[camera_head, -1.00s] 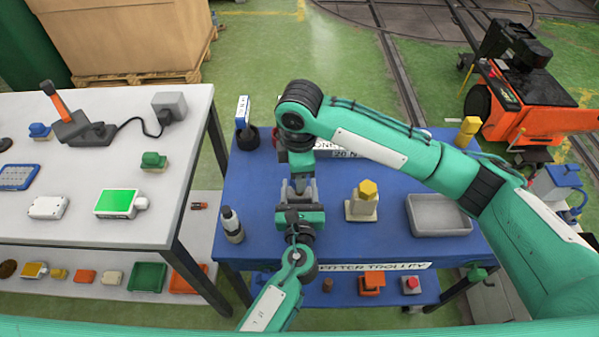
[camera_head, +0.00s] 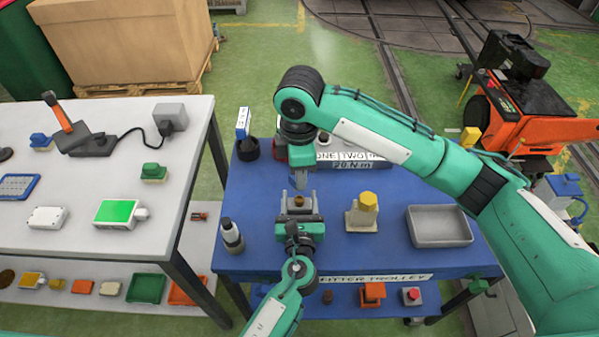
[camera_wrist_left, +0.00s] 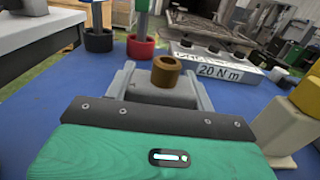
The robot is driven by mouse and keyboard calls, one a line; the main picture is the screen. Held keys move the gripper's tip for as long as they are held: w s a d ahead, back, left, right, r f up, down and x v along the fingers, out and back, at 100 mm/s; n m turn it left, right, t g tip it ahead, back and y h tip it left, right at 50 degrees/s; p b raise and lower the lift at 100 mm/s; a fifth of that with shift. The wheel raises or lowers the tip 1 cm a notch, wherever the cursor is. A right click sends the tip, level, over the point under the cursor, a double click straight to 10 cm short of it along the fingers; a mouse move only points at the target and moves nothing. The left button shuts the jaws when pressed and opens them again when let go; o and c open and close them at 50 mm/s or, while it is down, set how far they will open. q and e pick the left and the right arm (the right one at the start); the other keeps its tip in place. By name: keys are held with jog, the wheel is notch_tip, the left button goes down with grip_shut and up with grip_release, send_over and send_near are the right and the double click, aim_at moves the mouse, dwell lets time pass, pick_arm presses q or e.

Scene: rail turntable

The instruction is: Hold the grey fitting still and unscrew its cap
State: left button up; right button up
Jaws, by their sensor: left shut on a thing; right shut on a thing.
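The grey fitting (camera_head: 290,208) stands on the blue trolley top between the fingers of my left gripper (camera_head: 301,212), which is shut on it. A brown round stub (camera_head: 299,201) with a hole sticks up bare from its top. In the left wrist view the grey fitting (camera_wrist_left: 158,91) and brown stub (camera_wrist_left: 166,72) show upright, with a finger on each side. My right gripper (camera_head: 300,182) is pointing down above the stub, apart from it, and is shut on the cap. The cap itself is mostly hidden by the fingers.
A cream block with a yellow top (camera_head: 362,213) and a grey tray (camera_head: 439,227) stand to the right. A black-and-white bottle (camera_head: 231,236) stands to the left. Behind are a black cup (camera_head: 247,150) and a grey block marked 20 N m (camera_head: 350,162).

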pick_arm(q)
jog(key=o, duration=1.5)
jog(key=s, duration=1.2)
